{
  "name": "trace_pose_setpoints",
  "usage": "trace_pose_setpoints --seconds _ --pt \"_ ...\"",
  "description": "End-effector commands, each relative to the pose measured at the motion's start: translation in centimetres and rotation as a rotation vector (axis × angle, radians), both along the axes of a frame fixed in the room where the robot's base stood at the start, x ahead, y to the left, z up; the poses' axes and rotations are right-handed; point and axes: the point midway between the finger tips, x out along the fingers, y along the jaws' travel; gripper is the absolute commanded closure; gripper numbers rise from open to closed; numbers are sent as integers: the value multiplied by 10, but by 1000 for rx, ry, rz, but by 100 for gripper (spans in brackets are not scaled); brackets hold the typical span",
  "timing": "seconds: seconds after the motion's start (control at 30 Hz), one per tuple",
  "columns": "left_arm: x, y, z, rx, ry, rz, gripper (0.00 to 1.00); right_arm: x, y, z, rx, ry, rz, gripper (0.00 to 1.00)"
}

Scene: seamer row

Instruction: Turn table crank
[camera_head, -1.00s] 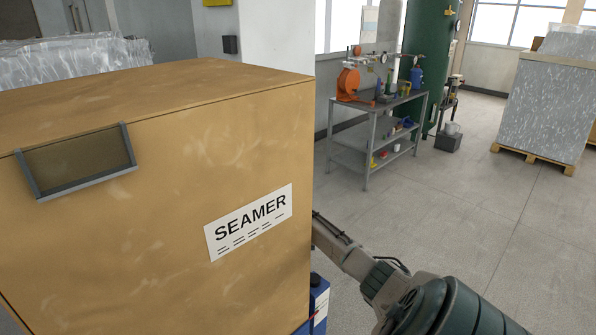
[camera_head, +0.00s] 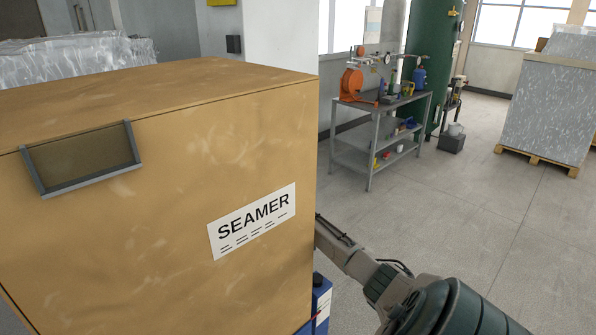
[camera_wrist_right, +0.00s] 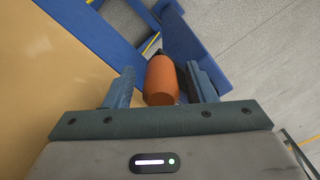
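The orange-brown crank handle (camera_wrist_right: 161,80) shows in the right wrist view, a rounded grip with a dark end at the top. My right gripper (camera_wrist_right: 160,68) is open, with one finger on each side of the handle. A narrow gap shows between the handle and each finger. In the head view my right arm reaches behind the right edge of the tan seamer housing (camera_head: 150,240), so the gripper and crank are hidden there. The rest of the crank is not clearly seen. My left gripper is in neither view.
Blue metal parts (camera_wrist_right: 195,35) lie close beyond the fingers. The tan panel fills the wrist view's left side. A grey bench (camera_head: 375,140) with tools and a wrapped pallet stack (camera_head: 550,110) stand further back. The floor between them is clear.

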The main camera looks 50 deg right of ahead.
Motion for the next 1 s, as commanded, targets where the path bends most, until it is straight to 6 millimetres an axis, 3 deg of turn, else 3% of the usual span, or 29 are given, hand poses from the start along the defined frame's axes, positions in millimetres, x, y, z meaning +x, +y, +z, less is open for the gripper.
trace_pose_setpoints --seconds 0.33,0.73,1.0 --pt "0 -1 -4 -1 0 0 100 0 -1 10 -2 -1 1 49" --pt "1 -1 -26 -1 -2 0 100 1 -1 85 -3 -3 2 49" --pt "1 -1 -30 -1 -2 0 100 0 0 107 0 0 0 49"
